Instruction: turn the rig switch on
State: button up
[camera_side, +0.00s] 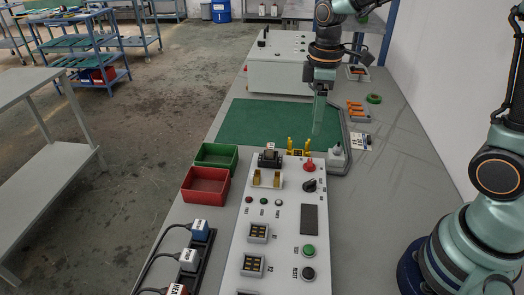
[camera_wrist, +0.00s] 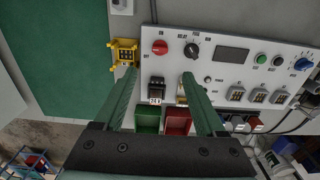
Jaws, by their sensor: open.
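The white rig panel (camera_side: 285,210) lies along the bench and carries several controls. Near its far end is a red rotary knob (camera_side: 309,166), also seen in the wrist view (camera_wrist: 160,47) with a pale bar across it. A black rotary knob (camera_side: 309,185) is beside it; it also shows in the wrist view (camera_wrist: 191,50). A black block (camera_wrist: 156,88) sits on the panel's edge. My gripper (camera_side: 318,131) points down over the far end of the panel. In the wrist view its jaws (camera_wrist: 160,72) are open and empty, above the panel.
A yellow bracket (camera_side: 298,147) stands at the panel's far end. Green (camera_side: 201,155) and red (camera_side: 189,190) bins are left of the panel. A plug strip (camera_side: 203,251) runs along the near left. The green mat (camera_side: 265,125) is mostly clear, with a white box (camera_side: 280,75) behind it.

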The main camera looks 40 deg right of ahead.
aim_at(310, 162)
notch_tip(310, 162, down, 12)
jog(key=shift+f, duration=0.1)
dwell(0.5)
grip_shut()
